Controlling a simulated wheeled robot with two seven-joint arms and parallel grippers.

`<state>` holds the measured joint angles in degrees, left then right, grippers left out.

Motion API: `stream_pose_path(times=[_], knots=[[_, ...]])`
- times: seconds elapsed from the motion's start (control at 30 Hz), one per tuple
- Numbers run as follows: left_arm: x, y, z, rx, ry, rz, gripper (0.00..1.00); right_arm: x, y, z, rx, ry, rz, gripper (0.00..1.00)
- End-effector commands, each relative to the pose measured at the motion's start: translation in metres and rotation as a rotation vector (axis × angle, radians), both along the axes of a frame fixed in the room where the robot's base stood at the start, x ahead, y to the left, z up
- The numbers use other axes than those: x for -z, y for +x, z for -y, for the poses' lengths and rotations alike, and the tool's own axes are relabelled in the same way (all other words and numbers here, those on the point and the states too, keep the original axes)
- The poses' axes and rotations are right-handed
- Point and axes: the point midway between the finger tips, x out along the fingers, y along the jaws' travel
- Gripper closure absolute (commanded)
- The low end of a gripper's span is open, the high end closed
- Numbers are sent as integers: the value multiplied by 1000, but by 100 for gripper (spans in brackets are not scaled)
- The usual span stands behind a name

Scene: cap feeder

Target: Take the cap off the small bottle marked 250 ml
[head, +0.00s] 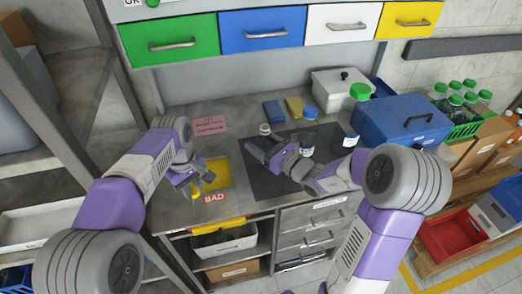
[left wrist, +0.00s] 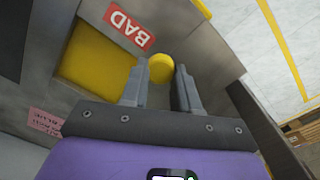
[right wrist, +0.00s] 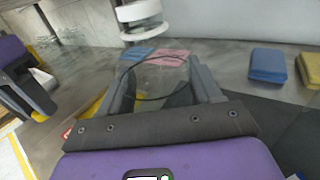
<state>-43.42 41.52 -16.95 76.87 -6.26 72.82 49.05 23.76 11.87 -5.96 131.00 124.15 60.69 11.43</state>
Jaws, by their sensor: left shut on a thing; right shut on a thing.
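My right gripper (head: 268,148) is shut on a small clear bottle (right wrist: 150,75), whose body sits between the fingers. A white cap (right wrist: 138,12) is at the bottle's top; it also shows in the head view (head: 265,129). No 250 ml marking is legible on it. My left gripper (left wrist: 161,88) is shut on a round yellow cap (left wrist: 161,69) near the table's front left, beside the BAD label (head: 214,197). A blue-capped bottle (head: 309,113) and a green-capped bottle (head: 360,91) stand to the right; their label text is too small to read.
A yellow square area (head: 222,172) lies behind the BAD label. A dark mat (head: 262,182) lies under my right gripper. A blue box (head: 405,120) stands at the right, and a blue block (head: 273,111) and a yellow block (head: 294,106) lie at the back. A pink note (head: 209,125) lies back left.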

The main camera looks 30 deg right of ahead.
Motion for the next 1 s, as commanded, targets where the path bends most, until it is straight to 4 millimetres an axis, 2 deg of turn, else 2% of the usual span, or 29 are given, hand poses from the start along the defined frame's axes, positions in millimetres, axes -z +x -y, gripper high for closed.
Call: stream_pose_path(times=[0.03,0.13,0.5,0.53,0.7,1.0], knots=[[7,0,0,0,0,0,100,13,0,0,0,3,-5,100],[11,0,0,0,0,0,100,24,0,0,0,1,-3,100],[14,0,0,0,0,0,100,27,0,0,0,1,-1,100],[14,0,0,0,0,0,100,27,0,0,0,1,-1,35],[13,0,0,0,0,0,100,26,0,0,0,1,-1,11],[11,0,0,0,0,0,100,25,0,0,0,1,-1,11]])
